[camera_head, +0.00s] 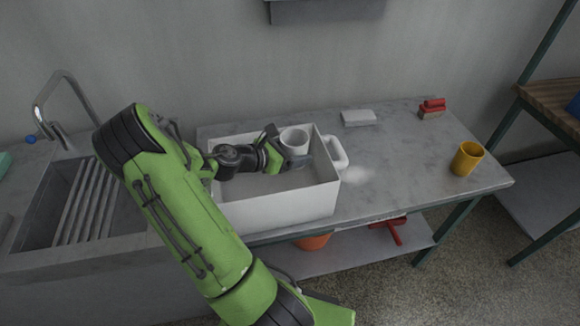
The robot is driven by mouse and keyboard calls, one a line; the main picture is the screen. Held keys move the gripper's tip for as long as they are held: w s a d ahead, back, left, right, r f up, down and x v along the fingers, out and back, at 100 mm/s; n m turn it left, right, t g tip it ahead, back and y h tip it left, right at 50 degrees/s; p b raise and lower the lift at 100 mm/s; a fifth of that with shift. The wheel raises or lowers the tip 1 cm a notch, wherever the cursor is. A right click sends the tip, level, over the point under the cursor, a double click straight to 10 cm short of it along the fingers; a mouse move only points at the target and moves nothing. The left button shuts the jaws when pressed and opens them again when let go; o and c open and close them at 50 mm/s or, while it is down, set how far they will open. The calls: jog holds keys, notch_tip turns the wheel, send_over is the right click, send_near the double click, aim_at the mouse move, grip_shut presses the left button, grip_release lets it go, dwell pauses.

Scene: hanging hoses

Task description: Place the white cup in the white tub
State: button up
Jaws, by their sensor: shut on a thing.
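The white cup (295,139) is upright, inside the outline of the white tub (280,212), near its back right corner. My gripper (284,147) reaches in over the tub from the left and is shut on the cup; the fingers are small and partly hidden by the cup and my wrist. I cannot tell whether the cup's base touches the tub floor. My green arm covers the tub's left side.
A yellow cup (467,158) stands at the worktop's right end. A white block (358,117) and a red-topped brush (432,109) lie toward the back. A sink (77,205) with a tall faucet (62,88) is at left. The worktop right of the tub is mostly clear.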

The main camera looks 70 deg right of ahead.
jog(key=shift+f+b, duration=0.4)
jog(key=shift+f, duration=1.15)
jog(key=shift+f, duration=0.6)
jog(key=o, duration=1.2)
jog(key=shift+c, duration=0.2)
jog(key=shift+r, duration=0.1)
jog(key=shift+r, duration=0.4)
jog(key=p+v, duration=0.3)
jog(key=v, duration=0.9)
jog(key=shift+r, duration=0.2)
